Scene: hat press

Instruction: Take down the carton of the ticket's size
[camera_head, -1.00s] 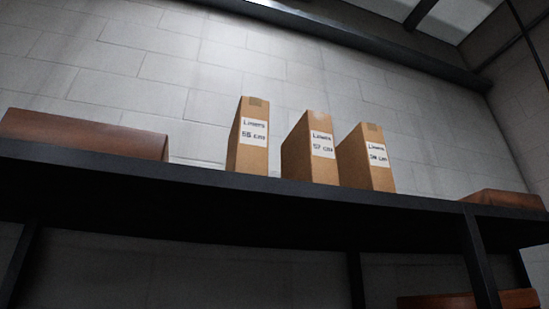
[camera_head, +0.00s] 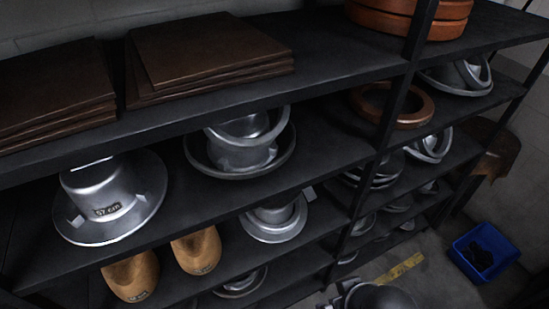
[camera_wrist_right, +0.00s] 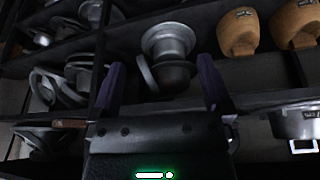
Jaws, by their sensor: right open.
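No carton and no ticket shows in either view now. My right gripper (camera_wrist_right: 162,85) is open in the right wrist view, its two purple fingers spread wide with nothing held between them. Beyond and between the fingers a grey metal hat mould (camera_wrist_right: 168,45) shows on a shelf; the gap to it is hard to judge. A rounded dark grey part at the bottom of the head view is cut off by the frame. My left gripper is not in view.
Dark shelves (camera_head: 330,60) hold stacked brown sheets (camera_head: 205,50), a metal mould marked 57 cm (camera_head: 95,190), wooden blocks (camera_head: 197,250) and an orange-brown ring (camera_head: 392,105). A blue bin (camera_head: 483,250) stands on the floor at right, near a yellow floor strip (camera_head: 400,267).

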